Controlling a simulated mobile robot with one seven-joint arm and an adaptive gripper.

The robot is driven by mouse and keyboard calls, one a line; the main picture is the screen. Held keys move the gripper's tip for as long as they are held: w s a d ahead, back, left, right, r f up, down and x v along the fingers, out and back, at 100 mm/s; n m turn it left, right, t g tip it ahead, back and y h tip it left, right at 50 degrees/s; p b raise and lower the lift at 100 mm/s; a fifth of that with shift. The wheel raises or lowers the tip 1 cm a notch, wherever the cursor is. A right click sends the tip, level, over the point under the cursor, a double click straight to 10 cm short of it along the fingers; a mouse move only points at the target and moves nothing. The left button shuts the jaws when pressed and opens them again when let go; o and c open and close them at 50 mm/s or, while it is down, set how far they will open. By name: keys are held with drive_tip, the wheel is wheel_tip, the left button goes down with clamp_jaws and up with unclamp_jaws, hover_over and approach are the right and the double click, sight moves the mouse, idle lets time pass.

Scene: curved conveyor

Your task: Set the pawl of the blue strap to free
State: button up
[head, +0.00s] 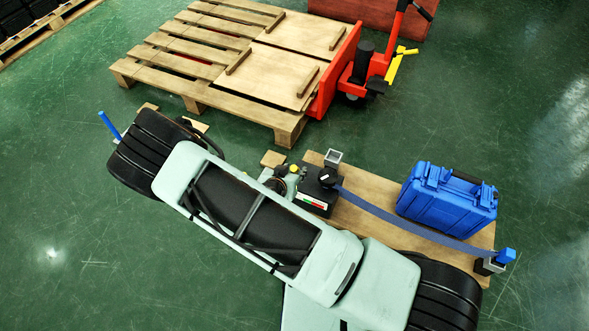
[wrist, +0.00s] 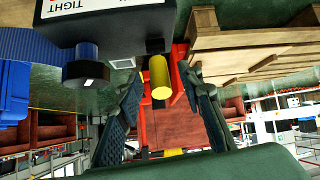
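The blue strap (head: 410,222) runs from a black ratchet box (head: 318,190) to a blue-topped post (head: 503,258) at the right. The box carries a red, white and green label, and the word TIGHT shows upside down on the box (wrist: 108,25) in the wrist view. A yellow-tipped lever, apparently the pawl (wrist: 160,77), stands out beside the box; its yellow end (head: 293,168) also shows in the head view. My gripper (wrist: 160,82) is open, with its fingers on either side of the yellow end and gaps visible. My arm partly hides the gripper in the head view.
A blue case (head: 447,200) sits on the wooden board (head: 375,192), beside the strap. A dark knob with a white mark (wrist: 86,68) is close to the gripper. A wooden pallet (head: 190,55) and a red pallet truck (head: 365,65) stand beyond; green floor lies between.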

drive_tip(key=v, duration=1)
drive_tip(key=shift+s+r, duration=0.15)
drive_tip(key=shift+s, duration=0.05)
drive_tip(key=shift+w+a+r, duration=0.1)
